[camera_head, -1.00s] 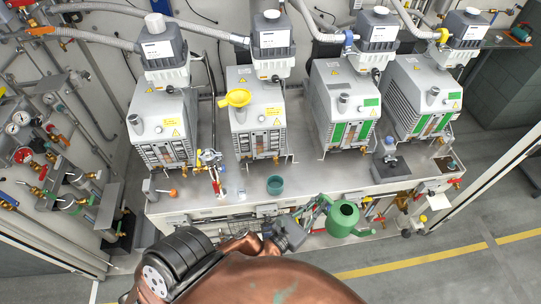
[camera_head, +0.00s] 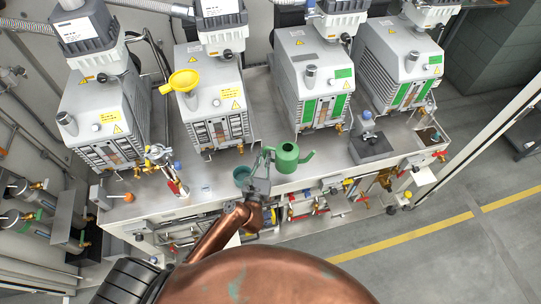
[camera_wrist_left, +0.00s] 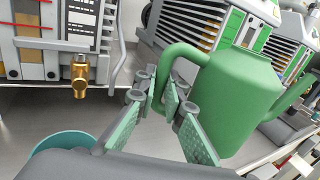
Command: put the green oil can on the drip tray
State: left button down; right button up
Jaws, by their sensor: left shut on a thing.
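The green oil can (camera_head: 287,158) is upright at the bench's front edge in the head view, its spout pointing right. It fills the right half of the wrist view (camera_wrist_left: 240,100). My left gripper (camera_head: 265,164) is shut on the can's handle, at the can's left side; the pads also show in the wrist view (camera_wrist_left: 165,105). Whether the can touches the bench cannot be told. A dark grey square tray-like block (camera_head: 371,148) with a blue-capped item on it lies to the right. I cannot tell for sure whether it is the drip tray. My right gripper is not in view.
Several grey vacuum pumps stand along the back of the metal bench (camera_head: 215,178). A yellow funnel (camera_head: 184,80) sits on one. Valves and pipes line the front below. Bare bench shows between can and block.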

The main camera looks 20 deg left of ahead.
pick_arm(q)
jog(key=shift+y, duration=0.4)
jog(key=w+f+b, duration=0.1)
jog(key=f, duration=0.1)
jog(key=w+f+b, duration=0.1)
jog(key=f, duration=0.2)
jog(key=w+f+b, duration=0.2)
jog(key=shift+d+f, duration=0.25)
jog(key=shift+f, duration=0.25)
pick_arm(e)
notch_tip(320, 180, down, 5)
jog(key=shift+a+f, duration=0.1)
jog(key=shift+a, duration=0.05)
pick_arm(q)
jog(key=shift+f, duration=0.15)
jog(key=shift+f+b, duration=0.4)
jog(key=shift+f, duration=0.1)
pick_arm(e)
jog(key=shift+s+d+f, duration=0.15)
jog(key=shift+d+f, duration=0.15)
